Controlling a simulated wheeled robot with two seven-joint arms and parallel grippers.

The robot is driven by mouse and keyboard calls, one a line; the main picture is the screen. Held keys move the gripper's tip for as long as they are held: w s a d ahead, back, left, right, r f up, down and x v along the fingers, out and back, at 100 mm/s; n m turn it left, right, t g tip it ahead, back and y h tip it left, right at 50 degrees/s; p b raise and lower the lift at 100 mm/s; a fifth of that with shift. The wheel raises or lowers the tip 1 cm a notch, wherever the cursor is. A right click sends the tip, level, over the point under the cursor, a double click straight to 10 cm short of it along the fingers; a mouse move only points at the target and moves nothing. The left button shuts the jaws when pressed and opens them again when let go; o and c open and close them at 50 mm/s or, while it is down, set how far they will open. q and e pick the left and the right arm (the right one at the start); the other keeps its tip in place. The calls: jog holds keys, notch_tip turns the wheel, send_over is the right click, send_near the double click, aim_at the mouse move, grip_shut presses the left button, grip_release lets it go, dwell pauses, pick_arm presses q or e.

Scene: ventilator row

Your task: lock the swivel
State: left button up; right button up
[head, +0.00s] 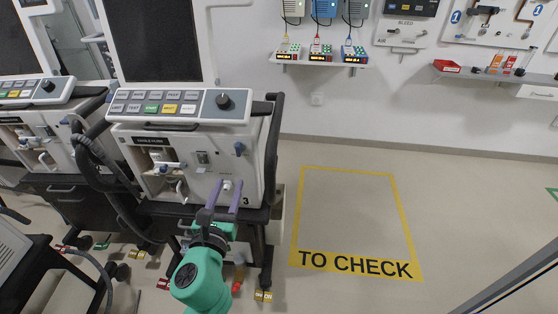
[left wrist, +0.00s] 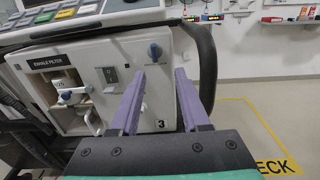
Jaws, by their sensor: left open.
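The ventilator marked 3 (head: 190,165) stands on a dark wheeled cart; its front also shows in the left wrist view (left wrist: 85,75). My left gripper (head: 226,187) is open before the lower right front. Its purple fingers (left wrist: 159,86) point at the panel; a small white fitting (head: 227,185) shows between them in the head view. I cannot tell whether they touch. My right gripper is not in view.
A second ventilator (head: 40,140) stands at the left, with a grey hose (head: 105,165) between. The floor right of the cart is clear, with a yellow "TO CHECK" outline (head: 355,264). A wall shelf (head: 320,60) holds small devices.

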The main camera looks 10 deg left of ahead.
pick_arm(q)
jog(key=p, duration=0.1)
send_near(237, 149)
jog(key=w, duration=0.9)
jog(key=shift+w+f, duration=0.1)
jog(key=shift+w, duration=0.15)
grip_shut()
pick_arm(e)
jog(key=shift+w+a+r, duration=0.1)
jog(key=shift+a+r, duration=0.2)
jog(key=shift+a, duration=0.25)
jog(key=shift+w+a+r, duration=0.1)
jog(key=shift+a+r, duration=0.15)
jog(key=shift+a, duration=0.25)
